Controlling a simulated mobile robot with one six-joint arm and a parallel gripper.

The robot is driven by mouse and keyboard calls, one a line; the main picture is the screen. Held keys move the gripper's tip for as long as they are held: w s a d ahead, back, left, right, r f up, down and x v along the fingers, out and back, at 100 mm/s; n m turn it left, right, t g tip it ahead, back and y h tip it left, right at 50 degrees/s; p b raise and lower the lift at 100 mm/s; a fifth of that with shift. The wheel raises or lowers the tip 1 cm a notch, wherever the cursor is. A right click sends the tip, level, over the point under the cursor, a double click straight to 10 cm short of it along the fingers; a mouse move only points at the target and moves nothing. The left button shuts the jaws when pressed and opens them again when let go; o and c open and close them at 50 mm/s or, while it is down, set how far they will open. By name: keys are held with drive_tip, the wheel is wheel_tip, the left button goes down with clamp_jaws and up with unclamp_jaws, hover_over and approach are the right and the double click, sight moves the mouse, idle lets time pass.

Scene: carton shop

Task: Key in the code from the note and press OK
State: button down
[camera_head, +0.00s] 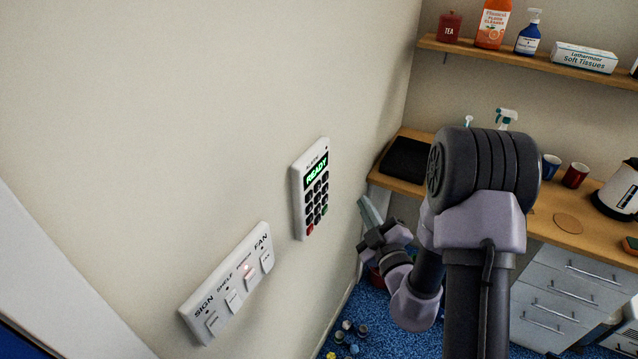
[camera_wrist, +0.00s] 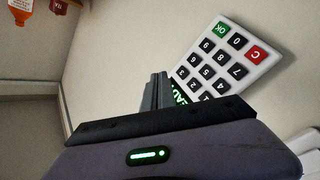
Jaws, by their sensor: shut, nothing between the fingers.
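The white keypad (camera_head: 311,188) hangs on the wall, and its green display (camera_head: 316,168) reads READY. It has dark number keys, a red key (camera_head: 310,229) and a green key (camera_head: 324,210). In the wrist view the keypad (camera_wrist: 228,62) is turned, with the green OK key (camera_wrist: 222,28) at its top and the red C key (camera_wrist: 256,54) at its right. My gripper (camera_head: 367,207) is shut and empty, to the right of the keypad and apart from it. In the wrist view its fingertips (camera_wrist: 157,82) partly hide the display. No note shows in either view.
A wooden counter (camera_head: 560,230) with cups and a kettle stands right, beneath a shelf (camera_head: 530,62). Small items lie on the blue floor (camera_head: 375,320).

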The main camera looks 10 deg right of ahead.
sight(318, 186)
drive_tip(key=shift+a, duration=0.1)
drive_tip(key=w+a+p, duration=0.3)
drive_tip(key=w+a, duration=0.2)
drive_tip(key=a, duration=0.2)
drive_tip(key=shift+w, duration=0.1)
drive_tip(key=shift+a, duration=0.1)
idle(2.0)
drive_tip(key=shift+w+a+p, duration=0.25)
drive_tip(key=shift+a+p, duration=0.05)
drive_tip(key=shift+p, duration=0.15)
drive_tip(key=shift+w+a+p, duration=0.2)
drive_tip(key=shift+a+p, duration=0.05)
drive_tip(key=shift+p, duration=0.05)
idle(0.4)
drive_tip(key=shift+d, duration=0.1)
drive_tip(key=shift+s+d, duration=0.5)
drive_tip(key=shift+d, duration=0.05)
